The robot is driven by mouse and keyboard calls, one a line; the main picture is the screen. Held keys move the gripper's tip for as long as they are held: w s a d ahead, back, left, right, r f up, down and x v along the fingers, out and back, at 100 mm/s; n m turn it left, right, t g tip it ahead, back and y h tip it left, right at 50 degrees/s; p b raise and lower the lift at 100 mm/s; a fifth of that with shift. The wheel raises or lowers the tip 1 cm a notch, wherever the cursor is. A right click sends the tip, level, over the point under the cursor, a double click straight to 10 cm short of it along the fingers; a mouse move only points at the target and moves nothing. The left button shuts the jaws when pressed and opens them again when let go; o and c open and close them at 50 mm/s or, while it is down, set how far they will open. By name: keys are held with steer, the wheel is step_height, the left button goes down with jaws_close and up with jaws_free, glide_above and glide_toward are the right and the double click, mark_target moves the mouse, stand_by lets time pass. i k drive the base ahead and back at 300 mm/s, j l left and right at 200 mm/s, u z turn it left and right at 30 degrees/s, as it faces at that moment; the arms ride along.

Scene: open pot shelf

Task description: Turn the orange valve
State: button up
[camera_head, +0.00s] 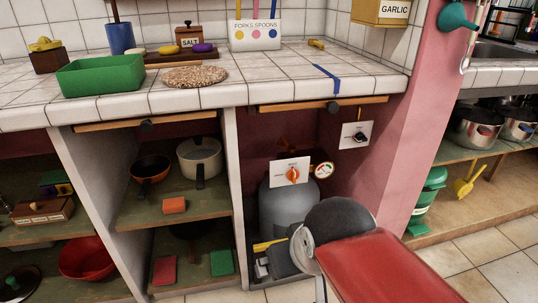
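The orange valve (292,175) is a small orange knob on a white plate (281,171). It sits in the open bay under the tiled counter, in front of a grey gas cylinder (285,210). A round gauge (323,170) is just right of it. My arm comes in from the lower right, with a red link and a dark joint in front of the cylinder's lower right. A dark block with pale ends, seemingly my gripper (264,267), shows low at the left of that joint, below the valve and apart from it. Its fingers are not clear.
A second white plate with a dark knob (360,136) is on the pink wall at right. A white divider (234,170) bounds the bay on the left, beside shelves with pans (152,168). The tiled counter (220,95) overhangs the bay. Floor shows at lower right.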

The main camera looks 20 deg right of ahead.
mark_target(293, 174)
steer(key=l+z, duration=0.1)
steer(key=l, duration=1.45)
